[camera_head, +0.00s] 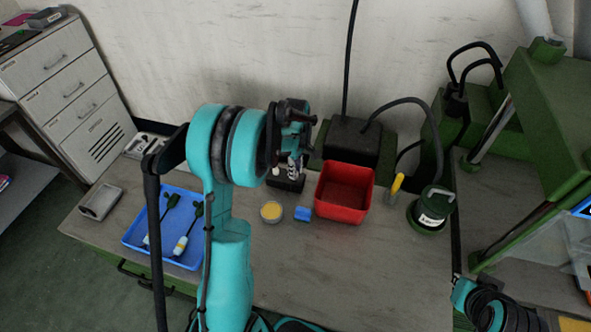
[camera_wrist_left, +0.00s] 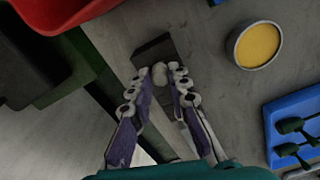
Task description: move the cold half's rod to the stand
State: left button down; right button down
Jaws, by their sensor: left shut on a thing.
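My left gripper (camera_head: 296,160) hangs over the back middle of the bench, its fingers pointing down at a small dark block (camera_head: 286,182). In the left wrist view the gripper (camera_wrist_left: 159,80) has its two fingers close together, with a small pale rounded piece (camera_wrist_left: 160,72) between the tips. This looks like the end of the rod; most of it is hidden by the fingers. The dark block (camera_wrist_left: 154,48) lies just beyond the fingertips. I cannot tell whether the held piece touches it, or whether the block is the stand.
A blue tray (camera_head: 133,238) with two green-handled tools is at left. A green pot (camera_head: 428,217) stands at right. The front bench is clear.

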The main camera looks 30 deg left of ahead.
pick_arm(q)
jog(key=c, duration=1.3)
grip_release()
jog(key=shift+c, duration=0.2)
notch_tip(320, 180, up, 12)
jog(key=shift+s, duration=0.1)
